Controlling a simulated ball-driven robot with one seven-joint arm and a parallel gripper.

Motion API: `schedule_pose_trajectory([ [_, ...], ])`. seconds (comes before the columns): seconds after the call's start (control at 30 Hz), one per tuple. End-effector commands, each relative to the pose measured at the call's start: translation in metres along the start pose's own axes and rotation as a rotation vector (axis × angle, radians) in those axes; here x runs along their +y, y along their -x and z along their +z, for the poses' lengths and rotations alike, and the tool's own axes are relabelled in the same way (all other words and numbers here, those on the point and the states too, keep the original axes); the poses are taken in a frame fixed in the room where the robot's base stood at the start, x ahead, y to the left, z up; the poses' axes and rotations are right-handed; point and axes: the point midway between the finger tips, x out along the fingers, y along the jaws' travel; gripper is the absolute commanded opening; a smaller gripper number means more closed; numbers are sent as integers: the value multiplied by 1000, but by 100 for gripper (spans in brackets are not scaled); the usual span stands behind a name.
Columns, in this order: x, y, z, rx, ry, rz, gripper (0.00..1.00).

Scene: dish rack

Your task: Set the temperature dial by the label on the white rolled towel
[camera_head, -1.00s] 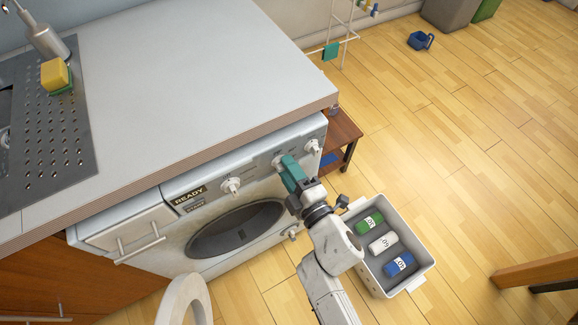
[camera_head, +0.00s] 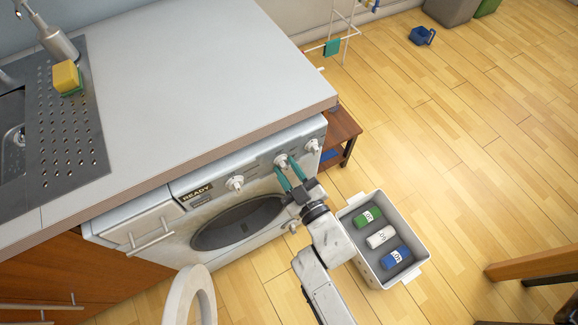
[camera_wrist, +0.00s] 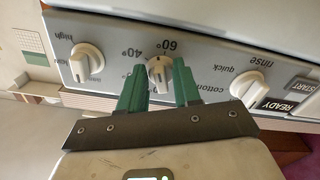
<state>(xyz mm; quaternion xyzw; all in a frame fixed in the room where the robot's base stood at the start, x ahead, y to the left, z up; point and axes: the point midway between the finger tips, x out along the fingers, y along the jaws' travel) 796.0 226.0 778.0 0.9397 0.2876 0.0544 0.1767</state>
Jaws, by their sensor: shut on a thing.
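The temperature dial (camera_head: 280,160) is the white middle knob on the washing machine's front panel, with 40° and 60° marks beside it in the wrist view. My gripper (camera_head: 287,165) reaches it from the front right. In the wrist view, its two teal fingers (camera_wrist: 159,80) stand on either side of this dial (camera_wrist: 160,72), shut on it. The dial's dark mark appears to face near 60°. The white rolled towel (camera_head: 380,237) lies between a green and a blue one in a pale bin; its small turned label looks like 60.
Other knobs, one left (camera_head: 235,184) and one right (camera_head: 312,146), flank the dial. The grey worktop (camera_head: 190,80) overhangs above the panel. The pale bin (camera_head: 424,262) stands on the floor right of my arm; a wooden stool (camera_head: 342,125) stands behind. The floor further right is mostly clear.

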Motion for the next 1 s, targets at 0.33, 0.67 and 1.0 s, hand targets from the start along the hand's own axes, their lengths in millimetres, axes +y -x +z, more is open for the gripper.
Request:
schedule_pose_trajectory([
  [0.33,-3,2,2,-7,-255,-2,2],
  [0.67,-4,2,3,-8,-371,-1,2],
  [1.0,-4,2,3,-8,-390,0,2],
])
